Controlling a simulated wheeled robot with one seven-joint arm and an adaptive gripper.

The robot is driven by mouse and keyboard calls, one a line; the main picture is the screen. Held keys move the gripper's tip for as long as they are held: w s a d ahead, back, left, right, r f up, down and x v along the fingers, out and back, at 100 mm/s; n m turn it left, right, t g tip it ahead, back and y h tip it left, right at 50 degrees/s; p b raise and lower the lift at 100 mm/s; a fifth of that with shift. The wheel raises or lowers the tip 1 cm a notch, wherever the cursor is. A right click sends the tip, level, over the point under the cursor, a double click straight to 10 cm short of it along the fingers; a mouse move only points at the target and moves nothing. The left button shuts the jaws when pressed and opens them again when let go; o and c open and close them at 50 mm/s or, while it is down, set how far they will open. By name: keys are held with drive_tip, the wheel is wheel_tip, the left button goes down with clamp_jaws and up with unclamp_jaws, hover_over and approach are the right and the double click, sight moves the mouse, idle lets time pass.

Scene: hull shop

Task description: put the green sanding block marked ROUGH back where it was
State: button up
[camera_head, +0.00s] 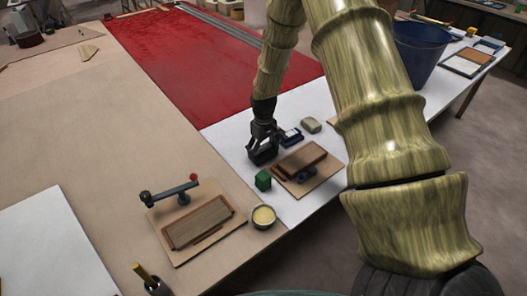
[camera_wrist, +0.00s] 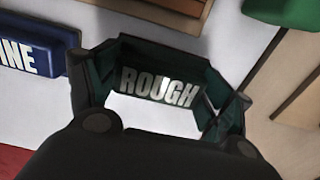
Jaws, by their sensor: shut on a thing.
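My gripper (camera_head: 262,146) is over the white strip of the table, shut on the sanding block marked ROUGH. In the wrist view the block (camera_wrist: 160,84) sits between the two fingers, dark and greenish in shadow, its white lettering readable. In the head view my gripper's dark shape mostly hides it. White surface shows around it in the wrist view; I cannot tell whether it touches the table. A blue block (camera_head: 291,136) lies just right of my gripper; it also shows in the wrist view (camera_wrist: 36,52), its lettering ending in "INE".
A clamp board (camera_head: 165,247), a tin (camera_head: 263,217) and a blue bucket (camera_head: 421,50) stand farther off.

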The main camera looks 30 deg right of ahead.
sight(263, 149)
drive_tip(key=shift+f, duration=0.55)
drive_tip(key=shift+f, duration=0.15)
drive_tip(key=o, duration=1.1)
drive_tip(key=shift+r+b, duration=1.15)
drive_tip(key=shift+r, duration=5)
